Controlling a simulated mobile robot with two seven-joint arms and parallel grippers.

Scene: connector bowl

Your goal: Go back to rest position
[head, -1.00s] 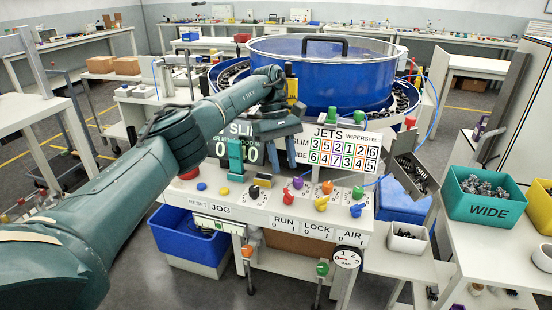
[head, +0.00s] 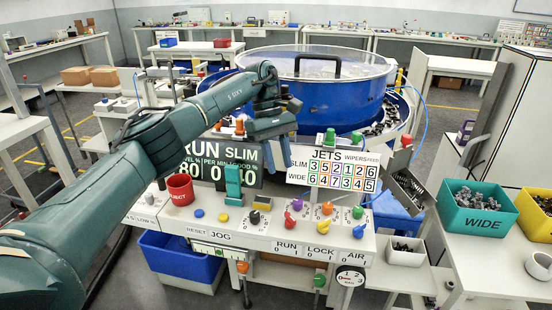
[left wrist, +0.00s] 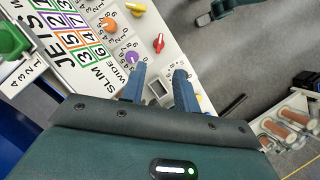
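My left gripper (head: 268,130) hangs above the control panel (head: 330,238), in front of the blue bowl (head: 345,105). In the left wrist view its two blue fingers (left wrist: 161,88) are apart with nothing between them. The panel with its knobs shows beyond the fingertips, including a purple knob (left wrist: 131,58) and an orange knob (left wrist: 110,25). The gripper is clear of the knobs. My right gripper does not show in the head view.
A display (head: 205,150) reading RUN SLIM and a JETS board (head: 333,170) stand behind the panel knobs. A red cup-like REJECT piece (head: 181,190) is at the left. A teal WIDE bin (head: 480,222) and a yellow bin (head: 536,225) are at the right. A blue bin (head: 180,262) is below.

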